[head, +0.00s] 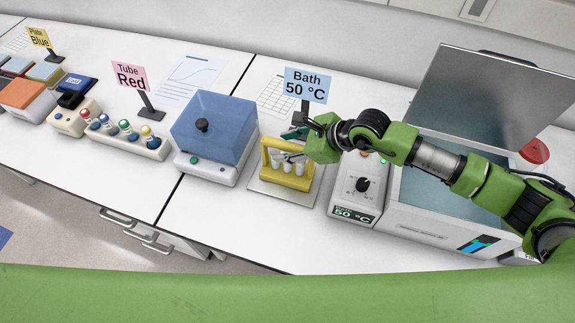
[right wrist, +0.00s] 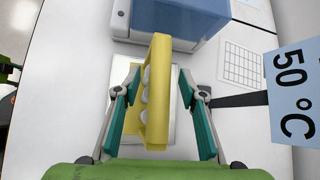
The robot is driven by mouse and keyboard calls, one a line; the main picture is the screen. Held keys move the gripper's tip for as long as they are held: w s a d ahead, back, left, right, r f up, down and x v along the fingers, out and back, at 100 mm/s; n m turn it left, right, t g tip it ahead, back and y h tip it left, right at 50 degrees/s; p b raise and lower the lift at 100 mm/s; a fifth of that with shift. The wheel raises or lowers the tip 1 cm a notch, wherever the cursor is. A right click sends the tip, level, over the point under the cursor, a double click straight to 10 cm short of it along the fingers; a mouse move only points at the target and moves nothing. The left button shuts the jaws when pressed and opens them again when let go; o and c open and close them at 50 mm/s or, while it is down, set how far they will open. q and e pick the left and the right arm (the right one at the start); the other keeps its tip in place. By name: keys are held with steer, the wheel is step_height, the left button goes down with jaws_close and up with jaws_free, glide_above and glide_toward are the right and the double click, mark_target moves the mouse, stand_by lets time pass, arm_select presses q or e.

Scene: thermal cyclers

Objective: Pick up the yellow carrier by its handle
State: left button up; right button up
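The yellow carrier (head: 280,178) stands upright on a light square plate (head: 258,191), holding white-looking tubes (head: 286,166). Its top bar, the handle, shows in the right wrist view (right wrist: 160,100) running lengthwise between my fingers. My right gripper (head: 288,146) is at the carrier's top. In the right wrist view its two teal fingers (right wrist: 160,75) are apart, one on each side of the handle, with gaps on both sides. The handle is not gripped. My left gripper is not in view in the head view.
A blue-lidded box (head: 213,128) stands just left of the carrier. The white bath (head: 450,210) with its raised lid and control panel (head: 356,185) stands right. The "Bath 50 °C" sign (head: 307,85) rises close behind my right gripper. The bench front edge is clear.

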steer(key=shift+c, duration=1.2)
jaws_close()
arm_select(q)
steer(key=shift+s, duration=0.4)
arm_select(e)
steer(key=shift+r, duration=0.1)
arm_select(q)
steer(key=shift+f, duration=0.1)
